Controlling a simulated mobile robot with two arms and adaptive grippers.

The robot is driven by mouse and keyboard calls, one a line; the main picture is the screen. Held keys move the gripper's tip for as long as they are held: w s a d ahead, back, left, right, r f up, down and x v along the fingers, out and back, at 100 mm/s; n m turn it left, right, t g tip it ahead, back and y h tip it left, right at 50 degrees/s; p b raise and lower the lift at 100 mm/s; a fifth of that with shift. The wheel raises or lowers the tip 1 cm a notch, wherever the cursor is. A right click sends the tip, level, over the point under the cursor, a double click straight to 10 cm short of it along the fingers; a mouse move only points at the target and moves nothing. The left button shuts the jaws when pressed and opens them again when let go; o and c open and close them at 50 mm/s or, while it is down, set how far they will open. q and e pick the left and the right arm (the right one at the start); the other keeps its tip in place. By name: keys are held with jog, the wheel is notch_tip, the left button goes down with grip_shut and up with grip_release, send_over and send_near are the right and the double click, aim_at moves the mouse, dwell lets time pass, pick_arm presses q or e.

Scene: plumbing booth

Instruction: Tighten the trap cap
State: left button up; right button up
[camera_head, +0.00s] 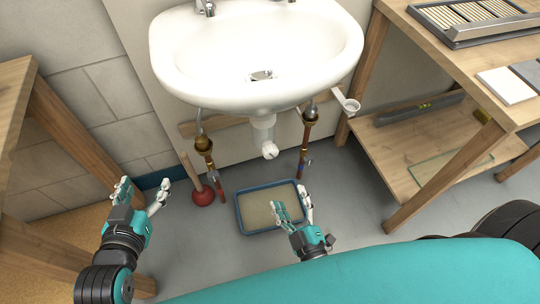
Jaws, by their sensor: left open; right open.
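The trap cap (270,151) is a small white piece at the lower end of the white pipe (263,125) under the sink. How tightly it sits cannot be told. My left gripper (144,191) is open and empty, low on the left, well apart from the cap. My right gripper (291,201) is open and empty, below the cap and slightly right of it, over the tray. Neither gripper touches the cap.
The white sink (258,90) overhangs the pipes. Copper supply pipes (304,145) stand either side of the trap. A blue-rimmed tray (240,214) and a red plunger (203,196) are on the floor. Wooden benches flank both sides, the right one with a lower shelf (420,145).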

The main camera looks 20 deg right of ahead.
jog(key=b, duration=0.2)
send_near(271, 155)
jog(key=w, duration=0.4)
jog(key=shift+w+f, duration=0.1)
jog(key=shift+f, duration=0.05)
jog(key=w+b, duration=0.1)
jog(key=w, duration=0.5)
jog(key=shift+w+a, duration=0.1)
jog(key=shift+w, duration=0.05)
jog(key=shift+w+b, duration=0.3)
pick_arm(q)
notch_tip(271, 155, up, 15)
jog(key=d+t+h, duration=0.2)
jog(key=t+h, duration=0.1)
jog(key=t, duration=0.7)
jog(key=shift+d, duration=0.15)
jog(key=shift+r, duration=0.1)
pick_arm(e)
jog(key=shift+c, duration=0.2)
jog(key=c, duration=1.1)
